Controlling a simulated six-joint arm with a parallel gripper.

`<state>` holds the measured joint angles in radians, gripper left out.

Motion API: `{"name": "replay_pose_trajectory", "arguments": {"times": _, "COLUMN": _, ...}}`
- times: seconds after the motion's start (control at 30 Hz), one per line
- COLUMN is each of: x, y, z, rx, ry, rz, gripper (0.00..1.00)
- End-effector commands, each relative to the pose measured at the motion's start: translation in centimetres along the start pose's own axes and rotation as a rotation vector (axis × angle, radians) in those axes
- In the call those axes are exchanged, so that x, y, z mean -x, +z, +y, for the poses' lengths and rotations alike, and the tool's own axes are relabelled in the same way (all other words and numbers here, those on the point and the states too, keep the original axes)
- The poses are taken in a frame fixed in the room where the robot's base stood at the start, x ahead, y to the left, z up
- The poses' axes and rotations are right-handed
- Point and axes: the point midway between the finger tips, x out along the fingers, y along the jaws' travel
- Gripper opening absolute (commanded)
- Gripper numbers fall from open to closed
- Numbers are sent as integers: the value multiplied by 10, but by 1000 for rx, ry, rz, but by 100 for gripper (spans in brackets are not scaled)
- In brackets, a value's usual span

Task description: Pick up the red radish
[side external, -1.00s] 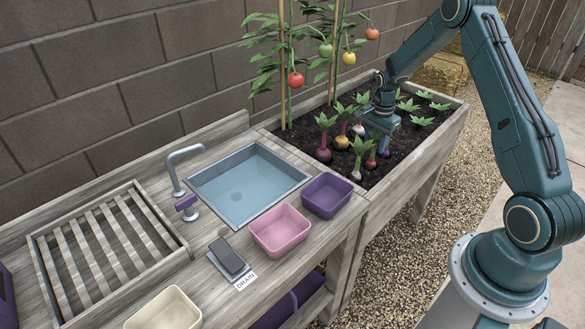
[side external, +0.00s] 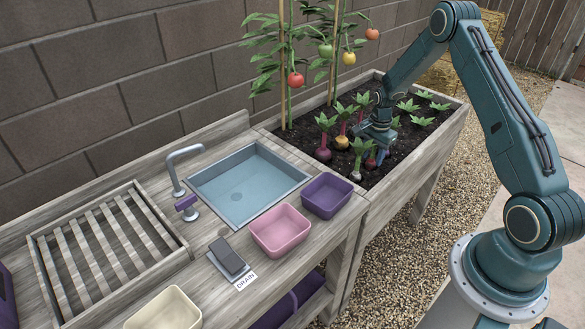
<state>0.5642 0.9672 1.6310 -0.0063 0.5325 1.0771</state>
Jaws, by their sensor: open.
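The red radish (side external: 370,163) stands in the dark soil near the front right of the planted bed, its leaves above it. It is small in the picture and partly covered by my gripper (side external: 381,154). My gripper is open and low over the bed, right beside the radish and its leaves. Whether the fingers are around the radish or only next to it, I cannot tell. The fingertips are largely hidden.
A dark red beet (side external: 323,154), a golden root (side external: 341,142) and a white root (side external: 355,175) stand close by. Staked tomato plants rise behind. Left of the bed are a purple bin (side external: 326,196), a pink bin (side external: 281,231) and a water-filled sink (side external: 248,183).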

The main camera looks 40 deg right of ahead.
Motion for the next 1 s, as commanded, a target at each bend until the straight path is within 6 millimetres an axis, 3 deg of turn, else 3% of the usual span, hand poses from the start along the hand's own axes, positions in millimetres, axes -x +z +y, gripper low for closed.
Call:
{"name": "replay_pose_trajectory", "arguments": {"times": 0.1, "x": 0, "y": 0, "z": 0, "rx": 0, "ry": 0, "rz": 0, "gripper": 37}}
{"name": "replay_pose_trajectory", "arguments": {"times": 0.3, "x": 0, "y": 0, "z": 0, "rx": 0, "ry": 0, "rz": 0, "gripper": 0}}
{"name": "replay_pose_trajectory", "arguments": {"times": 0.73, "x": 2, "y": 0, "z": 0, "rx": 0, "ry": -1, "rz": 0, "gripper": 0}}
{"name": "replay_pose_trajectory", "arguments": {"times": 1.0, "x": 20, "y": 0, "z": -1, "rx": 0, "ry": -4, "rz": 1, "gripper": 0}}
